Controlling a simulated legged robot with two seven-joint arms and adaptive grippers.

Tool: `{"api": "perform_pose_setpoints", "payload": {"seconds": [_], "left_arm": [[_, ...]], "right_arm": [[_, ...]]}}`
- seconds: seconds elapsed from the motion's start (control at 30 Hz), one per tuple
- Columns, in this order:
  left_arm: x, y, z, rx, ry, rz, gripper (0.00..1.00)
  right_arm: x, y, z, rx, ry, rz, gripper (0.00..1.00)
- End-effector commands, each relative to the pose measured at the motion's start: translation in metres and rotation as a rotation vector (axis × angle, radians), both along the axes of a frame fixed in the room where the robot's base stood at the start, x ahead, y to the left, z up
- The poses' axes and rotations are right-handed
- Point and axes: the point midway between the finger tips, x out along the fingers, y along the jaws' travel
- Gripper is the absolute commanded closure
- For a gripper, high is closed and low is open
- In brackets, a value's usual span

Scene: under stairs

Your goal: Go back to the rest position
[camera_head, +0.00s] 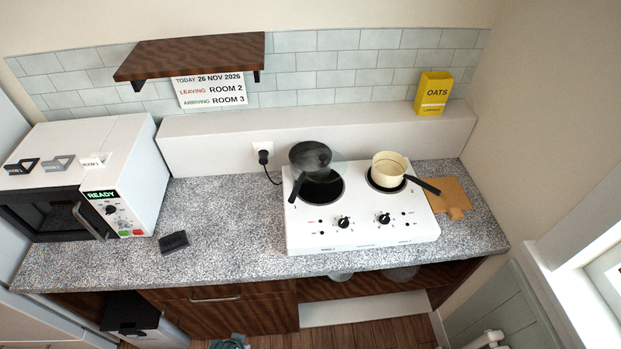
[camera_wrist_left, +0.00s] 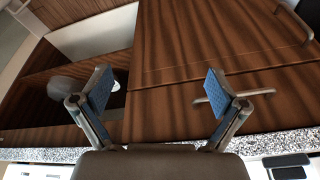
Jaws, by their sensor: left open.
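My left gripper (camera_wrist_left: 160,88) is open and empty in the left wrist view, its two blue-padded fingers spread wide. It is in front of the dark wooden cabinet front (camera_wrist_left: 175,55), with a drawer handle (camera_wrist_left: 235,98) behind the right finger. The speckled counter edge (camera_wrist_left: 290,142) runs along the bottom of that view. In the head view, a small blue-grey shape (camera_head: 230,342) shows at the bottom edge, too cut off to identify surely. My right gripper is not seen in either view.
A white two-plate hob (camera_head: 360,232) stands on the speckled counter (camera_head: 225,205) with a dark pan (camera_head: 310,157) and a cream saucepan (camera_head: 388,170). A microwave (camera_head: 135,175) is at left, a black block (camera_head: 174,242) near the front edge. The counter between microwave and hob is mostly clear.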

Motion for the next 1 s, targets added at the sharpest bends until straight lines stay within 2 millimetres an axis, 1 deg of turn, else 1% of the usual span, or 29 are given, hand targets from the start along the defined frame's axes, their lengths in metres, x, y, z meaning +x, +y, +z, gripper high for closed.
{"api": "perform_pose_setpoints", "payload": {"seconds": [0.03,0.17,0.27,0.37,0.4,0.47,0.5,0.57,0.6,0.67,0.7,0.8,0.83,0.9,1.0], "left_arm": [[0.001,-0.001,-0.018,0.000,0.011,-0.002,0.03],[0.002,-0.002,-0.066,0.001,0.029,-0.007,0.03],[-0.002,-0.002,-0.110,0.002,0.047,-0.011,0.03],[-0.013,-0.001,-0.166,0.004,0.070,-0.015,0.03],[-0.020,0.000,-0.192,0.005,0.080,-0.016,0.03],[-0.036,0.002,-0.232,0.008,0.099,-0.020,0.03],[-0.049,0.004,-0.257,0.008,0.111,-0.022,0.03],[-0.070,0.007,-0.292,0.010,0.127,-0.026,0.03],[-0.086,0.010,-0.313,0.012,0.137,-0.029,0.03],[-0.111,0.014,-0.339,0.013,0.152,-0.033,0.03],[-0.128,0.017,-0.354,0.014,0.161,-0.035,0.03],[-0.164,0.024,-0.380,0.018,0.179,-0.039,0.03],[-0.173,0.026,-0.385,0.019,0.184,-0.040,0.03],[-0.189,0.029,-0.393,0.020,0.190,-0.043,0.03],[-0.202,0.032,-0.398,0.021,0.195,-0.045,0.03]], "right_arm": [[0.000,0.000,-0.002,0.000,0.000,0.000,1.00],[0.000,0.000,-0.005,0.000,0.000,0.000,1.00],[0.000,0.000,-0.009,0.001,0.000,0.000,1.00],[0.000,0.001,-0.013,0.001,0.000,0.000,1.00],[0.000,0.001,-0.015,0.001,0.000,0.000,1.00],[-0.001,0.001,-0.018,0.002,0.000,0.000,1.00],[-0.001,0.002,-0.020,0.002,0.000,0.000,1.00],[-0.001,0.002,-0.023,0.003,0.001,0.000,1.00],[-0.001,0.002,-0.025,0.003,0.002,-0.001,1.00],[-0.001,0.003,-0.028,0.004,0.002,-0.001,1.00],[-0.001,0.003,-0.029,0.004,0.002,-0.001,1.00],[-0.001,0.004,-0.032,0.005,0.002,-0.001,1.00],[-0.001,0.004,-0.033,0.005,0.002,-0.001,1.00],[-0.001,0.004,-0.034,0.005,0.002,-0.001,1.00],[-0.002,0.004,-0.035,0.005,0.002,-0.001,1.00]]}}
